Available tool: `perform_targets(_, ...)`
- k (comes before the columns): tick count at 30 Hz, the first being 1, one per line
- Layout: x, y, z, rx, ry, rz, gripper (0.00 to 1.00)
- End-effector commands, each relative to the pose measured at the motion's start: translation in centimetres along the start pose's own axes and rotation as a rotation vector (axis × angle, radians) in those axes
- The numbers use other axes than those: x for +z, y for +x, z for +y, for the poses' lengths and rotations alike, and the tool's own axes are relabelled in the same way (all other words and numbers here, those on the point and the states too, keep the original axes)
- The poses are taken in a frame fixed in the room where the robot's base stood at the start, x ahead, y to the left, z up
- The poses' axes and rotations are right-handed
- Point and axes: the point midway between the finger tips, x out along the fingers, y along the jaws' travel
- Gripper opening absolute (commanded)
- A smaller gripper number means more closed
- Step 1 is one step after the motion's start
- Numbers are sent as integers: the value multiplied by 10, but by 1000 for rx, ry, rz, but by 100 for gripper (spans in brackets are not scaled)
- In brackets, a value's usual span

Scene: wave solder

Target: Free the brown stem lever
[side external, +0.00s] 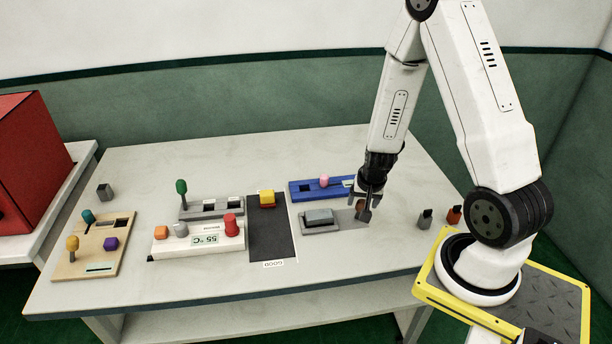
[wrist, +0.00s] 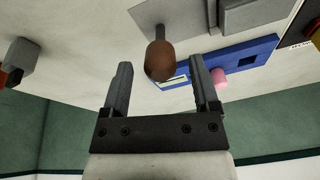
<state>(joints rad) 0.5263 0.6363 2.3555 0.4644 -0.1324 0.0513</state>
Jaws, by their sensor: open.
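The brown stem lever has a rounded brown knob (wrist: 160,62) on a thin stem, rising from a flat grey plate (wrist: 176,18) in the wrist view. In the side view the knob (side external: 360,206) is small and partly hidden by my fingers. My gripper (side external: 363,207) points down at the lever, at the right part of the table. Its jaws are open. In the wrist view the knob lies between the two fingertips, with a visible gap on each side. I see no contact.
A blue fixture (side external: 302,194) with a pink knob (side external: 324,181) stands close behind. A grey block (side external: 319,215) on a base is just left. The front table edge is clear.

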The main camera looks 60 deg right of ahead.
Motion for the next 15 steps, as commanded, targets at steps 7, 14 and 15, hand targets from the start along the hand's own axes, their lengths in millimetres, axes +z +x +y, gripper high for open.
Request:
perform_targets(7,0,-16,0,0,0,0,78)
perform_targets(14,0,-24,0,2,1,0,78)
perform_targets(15,0,-25,0,2,0,0,78)
